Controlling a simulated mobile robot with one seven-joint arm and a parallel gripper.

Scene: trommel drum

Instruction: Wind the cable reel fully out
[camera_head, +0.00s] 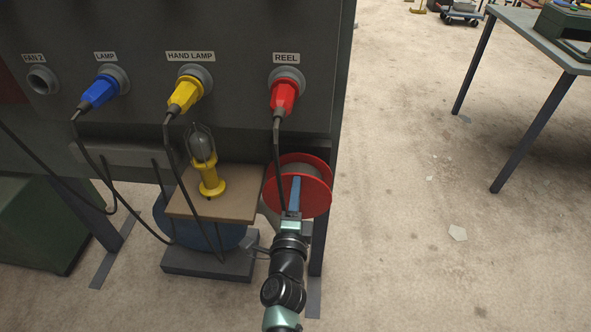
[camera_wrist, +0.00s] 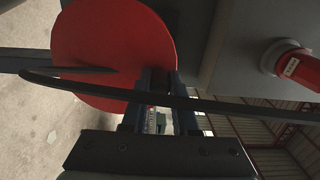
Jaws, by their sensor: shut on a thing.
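The cable reel (camera_head: 317,192) has red flanges and stands low under the panel's right end. It also shows in the wrist view as a large red disc (camera_wrist: 108,40). My gripper (camera_head: 295,182) reaches it from the front. Its blue fingers (camera_wrist: 161,80) are shut at the reel's flange, but the exact part between them is hidden. The red plug (camera_head: 284,96) sits in the socket labelled REEL and also shows in the wrist view (camera_wrist: 297,66). A black cable (camera_head: 278,155) hangs from it towards the reel. In the wrist view, it crosses in front of my fingers.
Left of the reel, a yellow hand lamp (camera_head: 209,180) stands on a brown board (camera_head: 238,207). Blue (camera_head: 99,92) and yellow (camera_head: 185,95) plugs sit in other sockets, their cables hanging down. A table (camera_head: 540,45) stands at right. The floor between is mostly clear.

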